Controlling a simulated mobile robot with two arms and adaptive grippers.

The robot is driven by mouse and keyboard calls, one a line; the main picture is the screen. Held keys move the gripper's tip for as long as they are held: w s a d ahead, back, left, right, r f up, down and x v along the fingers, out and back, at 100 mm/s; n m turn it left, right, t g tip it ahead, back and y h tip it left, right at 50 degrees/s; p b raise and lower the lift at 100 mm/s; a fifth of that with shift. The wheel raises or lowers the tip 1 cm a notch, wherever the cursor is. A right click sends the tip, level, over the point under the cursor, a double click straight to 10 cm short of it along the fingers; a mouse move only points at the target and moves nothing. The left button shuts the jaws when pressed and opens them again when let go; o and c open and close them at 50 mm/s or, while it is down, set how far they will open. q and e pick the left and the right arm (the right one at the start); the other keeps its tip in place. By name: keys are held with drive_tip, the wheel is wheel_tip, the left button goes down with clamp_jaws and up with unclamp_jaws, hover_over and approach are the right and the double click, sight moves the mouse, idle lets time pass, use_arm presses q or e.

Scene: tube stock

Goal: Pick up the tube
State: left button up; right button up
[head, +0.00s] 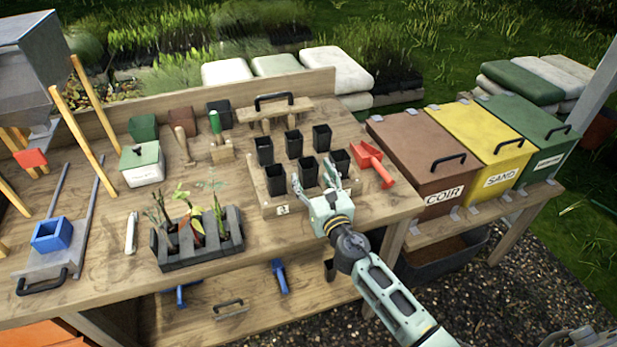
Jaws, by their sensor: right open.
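Several black square tubes stand upright in two rows in a wooden holder (268,208) on the bench. The back row has a left tube (264,150), a middle tube (294,144) and a right tube (321,138). The front row has a left tube (276,180), a middle tube (308,172) and a right tube (341,160). My right gripper (313,178) is open at the front row, its fingers to either side of the front middle tube in the picture. I cannot tell whether they touch it. The gripper partly hides that tube's lower part. My left gripper is out of view.
A red scoop (372,163) lies just right of the holder. A dark tray of seedlings (200,250) and a white-green box (142,164) stand to the left. Brown, yellow and green bins (425,160) stand beyond the bench's right edge. Bare bench lies front of the holder.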

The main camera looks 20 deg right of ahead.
sight(312, 177)
drive_tip(key=w, duration=0.3)
drive_tip(key=shift+w+f, duration=0.15)
drive_tip(key=shift+w, duration=0.1)
drive_tip(key=shift+s, duration=0.1)
drive_tip(key=shift+c, duration=0.2)
drive_tip(key=c, duration=0.9)
